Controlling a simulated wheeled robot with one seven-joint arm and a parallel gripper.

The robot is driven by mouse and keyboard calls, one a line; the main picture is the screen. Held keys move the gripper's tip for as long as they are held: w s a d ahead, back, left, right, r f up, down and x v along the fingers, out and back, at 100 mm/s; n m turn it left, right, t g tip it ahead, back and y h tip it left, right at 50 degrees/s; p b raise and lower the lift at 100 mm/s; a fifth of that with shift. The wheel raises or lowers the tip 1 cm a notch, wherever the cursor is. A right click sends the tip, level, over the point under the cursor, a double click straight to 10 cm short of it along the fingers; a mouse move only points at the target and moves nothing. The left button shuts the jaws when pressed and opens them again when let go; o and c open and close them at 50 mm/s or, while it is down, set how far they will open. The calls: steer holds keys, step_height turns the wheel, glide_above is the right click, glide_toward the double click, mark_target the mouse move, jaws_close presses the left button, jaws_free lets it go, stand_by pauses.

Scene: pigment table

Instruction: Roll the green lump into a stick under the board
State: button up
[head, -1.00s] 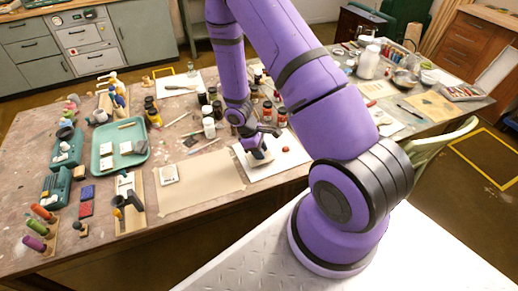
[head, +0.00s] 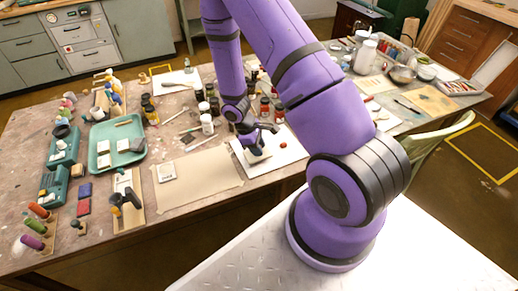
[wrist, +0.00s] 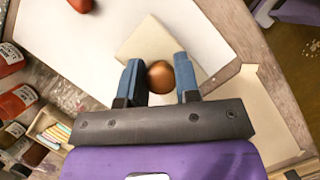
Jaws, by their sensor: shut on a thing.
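My gripper (wrist: 160,84) is shut on the round brown knob (wrist: 160,76) of a small cream board (wrist: 150,42). In the head view my gripper (head: 254,138) and the board (head: 257,156) are at the left part of a white sheet (head: 289,157) near the table's front edge. The board looks flat on or just above the sheet; I cannot tell which. The green lump is not in sight in either view. The underside of the board is hidden.
A small red lump (head: 283,145) lies on the sheet to the right of the board. Several jars (head: 207,122) stand behind and to the left. A teal tray (head: 117,147) is farther left.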

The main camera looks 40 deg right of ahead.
steer(key=shift+w+d, duration=0.25)
steer(key=shift+w, duration=0.45)
steer(key=shift+w, duration=0.15)
steer(key=shift+w+d+f, duration=0.1)
steer(key=shift+w+d, duration=0.1)
steer(key=shift+w, duration=0.4)
steer(key=shift+w+d, duration=0.15)
steer(key=shift+w, duration=0.45)
steer(key=shift+s+a, duration=0.2)
steer(key=shift+s, duration=0.55)
steer(key=shift+s+a, duration=0.2)
steer(key=shift+s, duration=0.5)
steer(key=shift+s, duration=0.1)
steer(key=shift+s+a, duration=0.2)
steer(key=shift+s, duration=0.4)
steer(key=shift+s+a, duration=0.15)
steer(key=shift+s, duration=0.45)
steer(key=shift+w+d, duration=0.2)
steer(key=shift+w, duration=0.55)
steer(key=shift+w, duration=0.1)
steer(key=shift+w+d, duration=0.2)
steer(key=shift+w, duration=0.45)
steer(key=shift+w+d, duration=0.15)
steer(key=shift+w, duration=0.45)
